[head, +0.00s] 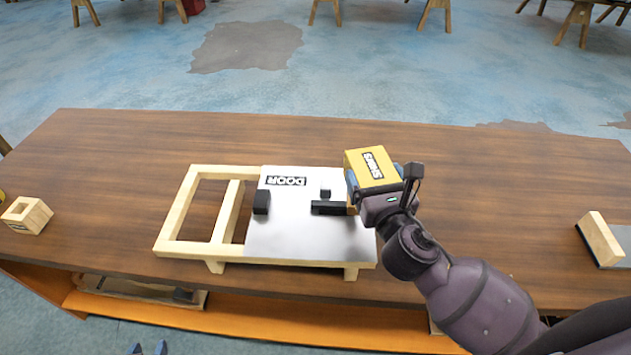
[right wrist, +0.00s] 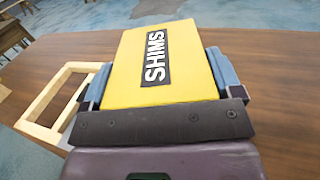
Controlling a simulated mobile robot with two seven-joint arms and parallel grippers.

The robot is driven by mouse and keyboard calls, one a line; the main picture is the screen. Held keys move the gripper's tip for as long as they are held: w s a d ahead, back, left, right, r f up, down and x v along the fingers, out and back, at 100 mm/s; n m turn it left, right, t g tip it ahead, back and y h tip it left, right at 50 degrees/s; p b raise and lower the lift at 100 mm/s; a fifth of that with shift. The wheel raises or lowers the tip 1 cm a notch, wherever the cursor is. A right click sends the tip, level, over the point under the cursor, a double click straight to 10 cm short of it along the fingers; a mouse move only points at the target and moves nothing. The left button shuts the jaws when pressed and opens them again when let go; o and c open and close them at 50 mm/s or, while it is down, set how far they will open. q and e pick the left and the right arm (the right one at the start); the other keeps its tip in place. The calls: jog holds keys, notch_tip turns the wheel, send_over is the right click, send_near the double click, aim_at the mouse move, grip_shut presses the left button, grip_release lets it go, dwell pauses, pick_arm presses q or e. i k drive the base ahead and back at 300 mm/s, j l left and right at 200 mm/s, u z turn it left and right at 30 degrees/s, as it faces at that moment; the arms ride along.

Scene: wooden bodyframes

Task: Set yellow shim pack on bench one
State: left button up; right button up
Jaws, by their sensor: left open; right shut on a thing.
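The yellow shim pack (head: 375,166) is a box with a black SHIMS label. My right gripper (head: 378,182) is shut on it, over the wooden bench (head: 480,200), by the right edge of the grey door panel. In the right wrist view the pack (right wrist: 170,65) sits between the blue finger pads of my right gripper (right wrist: 160,80), label up. Its underside is hidden, so I cannot tell its height over the bench. At the bottom edge of the head view, only the blue fingertips of my left gripper (head: 147,348) show, apart and empty, in front of the bench.
A pale wooden frame (head: 185,205) with the DOOR panel (head: 300,235) and black blocks lies mid-bench. A hollow wooden block (head: 27,215) stands at far left, a wood-and-grey piece (head: 600,240) at far right. The bench is clear behind the frame and right of the pack.

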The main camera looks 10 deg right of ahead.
aim_at(100, 218)
jog(key=i+j+z, duration=0.2)
jog(key=j, duration=1.2)
jog(key=j+z, duration=0.15)
jog(key=j, duration=1.25)
jog(key=j+z, duration=0.2)
jog(key=j, duration=1.2)
jog(key=j+z, duration=0.2)
jog(key=j, duration=1.25)
jog(key=k, duration=0.05)
